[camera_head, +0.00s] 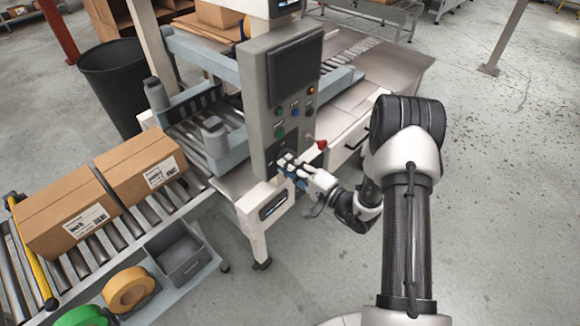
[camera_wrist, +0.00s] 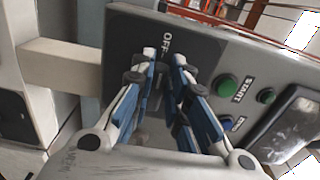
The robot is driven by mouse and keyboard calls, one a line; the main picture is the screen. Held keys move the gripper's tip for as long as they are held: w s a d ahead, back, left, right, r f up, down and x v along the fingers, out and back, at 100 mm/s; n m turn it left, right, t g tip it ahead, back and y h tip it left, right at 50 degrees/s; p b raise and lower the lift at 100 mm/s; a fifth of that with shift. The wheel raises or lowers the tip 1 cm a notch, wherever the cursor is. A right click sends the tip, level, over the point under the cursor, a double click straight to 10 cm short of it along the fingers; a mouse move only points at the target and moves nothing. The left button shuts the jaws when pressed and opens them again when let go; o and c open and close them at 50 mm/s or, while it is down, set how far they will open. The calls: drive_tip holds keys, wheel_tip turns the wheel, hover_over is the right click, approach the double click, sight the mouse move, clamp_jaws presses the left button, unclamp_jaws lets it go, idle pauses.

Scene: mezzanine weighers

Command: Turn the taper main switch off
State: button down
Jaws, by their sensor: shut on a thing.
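The taper's grey control panel (camera_head: 290,95) stands upright beside the conveyor. My gripper (camera_head: 286,161) is at the lower part of its face. In the wrist view my gripper (camera_wrist: 165,65) has its two blue-and-white fingers against the panel (camera_wrist: 125,40), just by the printed OFF label (camera_wrist: 167,44). The fingers are shut on the main switch, which is mostly hidden between them. Its exact turn position cannot be told.
Near the switch are a green START button (camera_wrist: 226,86), a blue button (camera_wrist: 238,124) and a screen (camera_wrist: 292,125). A red knob (camera_head: 321,144) sticks out at the panel's right. Two cartons (camera_head: 140,165) lie on the roller conveyor at left.

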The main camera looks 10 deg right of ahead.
drive_tip(key=c, duration=1.6)
unclamp_jaws()
drive_tip(key=shift+o, duration=0.2)
drive_tip(key=v, duration=1.2)
